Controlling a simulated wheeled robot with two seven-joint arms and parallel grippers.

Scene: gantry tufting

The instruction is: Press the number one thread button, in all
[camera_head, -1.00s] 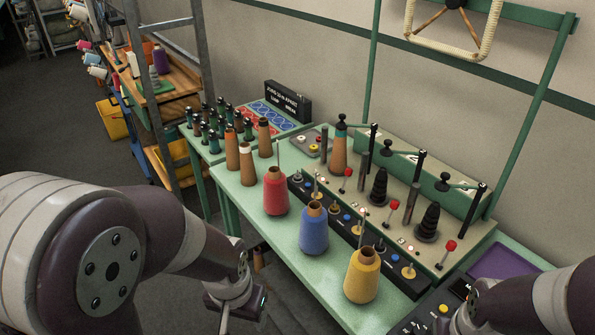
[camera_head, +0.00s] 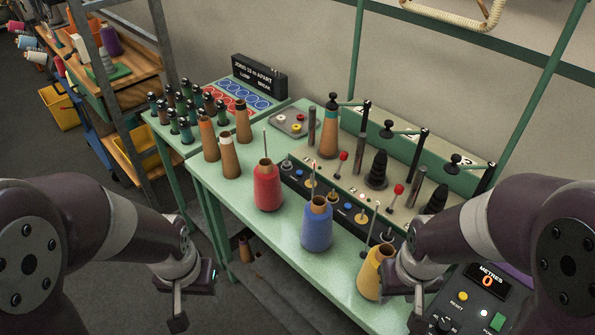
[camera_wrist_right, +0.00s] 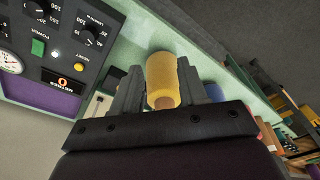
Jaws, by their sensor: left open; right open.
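A black strip (camera_head: 325,193) runs along the front of the machine, with small blue (camera_head: 348,206) and pale buttons and brass posts. Any numbers on it are too small to read, so I cannot tell which button is number one. Red (camera_head: 267,188), blue (camera_head: 317,225) and yellow (camera_head: 370,274) thread cones stand on the green table before it. My right gripper (camera_head: 418,312) is open, in front of and right of the yellow cone, partly hiding it. In the right wrist view the yellow cone (camera_wrist_right: 162,78) shows beyond the open fingers. My left gripper (camera_head: 180,305) is open, left of the table.
A control panel (camera_head: 470,305) with a yellow reset button and a METRES display reading 0 is at lower right. Red-knobbed levers (camera_head: 398,189) and dark cones rise from the machine. Brown cones (camera_head: 229,155) and several dark-capped spools stand at left. The green table front (camera_head: 270,235) has free room.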

